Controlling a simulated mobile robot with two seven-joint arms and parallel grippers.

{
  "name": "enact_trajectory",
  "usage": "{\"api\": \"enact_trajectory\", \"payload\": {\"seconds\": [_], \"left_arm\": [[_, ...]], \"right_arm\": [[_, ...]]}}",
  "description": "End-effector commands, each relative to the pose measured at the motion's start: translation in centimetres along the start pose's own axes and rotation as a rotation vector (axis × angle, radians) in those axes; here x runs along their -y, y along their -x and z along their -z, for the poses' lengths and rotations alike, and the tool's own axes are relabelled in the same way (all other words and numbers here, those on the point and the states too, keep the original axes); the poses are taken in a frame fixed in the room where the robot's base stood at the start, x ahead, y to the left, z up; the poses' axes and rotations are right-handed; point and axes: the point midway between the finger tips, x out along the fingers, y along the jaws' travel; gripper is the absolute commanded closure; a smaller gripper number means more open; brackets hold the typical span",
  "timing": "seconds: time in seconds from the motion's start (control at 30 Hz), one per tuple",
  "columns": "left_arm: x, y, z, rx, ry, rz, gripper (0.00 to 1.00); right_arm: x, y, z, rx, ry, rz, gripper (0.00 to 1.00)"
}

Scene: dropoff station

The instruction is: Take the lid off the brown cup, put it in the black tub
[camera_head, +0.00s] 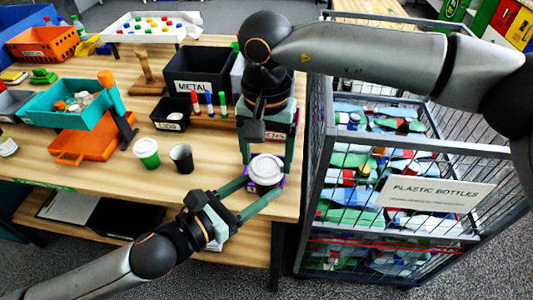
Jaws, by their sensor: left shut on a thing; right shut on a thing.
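The brown cup (264,188) stands near the right edge of the wooden table, with its pale lid (266,168) at its top. My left gripper (262,190) reaches in from the lower left and is shut on the cup's body, one finger on each side. My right gripper (267,164) comes down from above and is shut on the lid; its fingers partly hide the rim. I cannot tell whether the lid is seated on the cup or slightly raised. The small black tub labelled LIDS (170,127) stands left of my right gripper, and I cannot make out its contents.
A green cup (146,150) and a dark cup (181,158) stand left of my grippers. A wire cage of plastic bottles (396,241) is at right.

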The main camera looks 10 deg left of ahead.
Motion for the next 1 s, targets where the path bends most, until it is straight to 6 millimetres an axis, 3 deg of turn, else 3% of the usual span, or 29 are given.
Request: {"api": "enact_trajectory", "payload": {"seconds": [0.03,0.3,1.0], "left_arm": [[0.28,0.01,-0.04,0.002,0.002,0.007,1.00],[0.38,0.01,-0.06,0.003,0.002,0.010,1.00],[0.47,0.03,-0.05,0.003,0.003,0.012,1.00]], "right_arm": [[0.32,0.12,-0.14,0.001,0.004,0.011,0.61],[0.37,0.14,-0.17,0.001,0.004,0.012,0.88],[0.33,0.84,-0.04,-0.002,0.002,0.011,0.89]]}}
